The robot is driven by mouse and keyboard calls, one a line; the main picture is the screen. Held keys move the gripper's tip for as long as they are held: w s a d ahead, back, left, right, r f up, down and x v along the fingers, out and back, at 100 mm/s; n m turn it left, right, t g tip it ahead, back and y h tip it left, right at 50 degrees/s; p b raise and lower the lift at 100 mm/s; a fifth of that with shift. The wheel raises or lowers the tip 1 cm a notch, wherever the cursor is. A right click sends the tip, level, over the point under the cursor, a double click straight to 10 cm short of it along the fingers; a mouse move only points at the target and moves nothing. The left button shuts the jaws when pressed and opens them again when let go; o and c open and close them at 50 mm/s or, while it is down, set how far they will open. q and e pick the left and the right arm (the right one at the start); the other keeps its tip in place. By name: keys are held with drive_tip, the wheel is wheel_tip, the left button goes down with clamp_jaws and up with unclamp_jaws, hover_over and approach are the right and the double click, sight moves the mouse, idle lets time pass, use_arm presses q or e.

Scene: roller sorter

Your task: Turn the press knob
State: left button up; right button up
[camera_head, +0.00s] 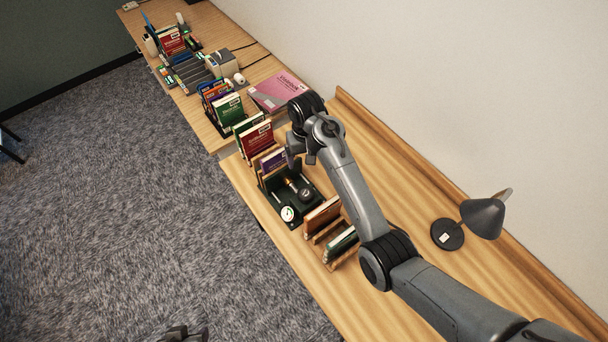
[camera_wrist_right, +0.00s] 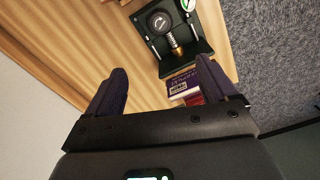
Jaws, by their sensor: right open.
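The press is a dark green device (camera_head: 292,208) on the wooden desk, among upright books. Its round black knob (camera_head: 305,194) sits beside a brass-coloured shaft and a white dial gauge (camera_head: 288,213). In the right wrist view the knob (camera_wrist_right: 160,20) is at the top, with the brass shaft (camera_wrist_right: 176,46) below it. My right gripper (camera_head: 302,161) is above the desk, up and left of the knob in the head view. Its fingers (camera_wrist_right: 160,88) are spread, with nothing between them and apart from the knob. A dark part of my left gripper (camera_head: 185,332) shows at the bottom edge.
Upright books (camera_head: 257,137) stand on one side of the press, and brown and green books (camera_head: 322,215) on the other. A pink book (camera_head: 278,91) lies farther back. A black lamp (camera_head: 481,217) stands right. The desk between press and lamp is bare, partly under my arm.

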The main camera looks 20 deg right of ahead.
wheel_tip(320, 180, down, 2)
drive_tip(key=b, duration=0.9)
hover_over(306, 193)
wheel_tip(306, 193, down, 9)
drive_tip(key=shift+f, duration=0.1)
wheel_tip(306, 193, down, 8)
drive_tip(key=shift+f+p, duration=0.15)
drive_tip(key=shift+p, duration=0.2)
use_arm(q)
wheel_tip(306, 193, down, 10)
drive_tip(key=shift+s+a, duration=0.2)
drive_tip(key=shift+s, duration=0.25)
use_arm(e)
drive_tip(key=shift+f, duration=0.65)
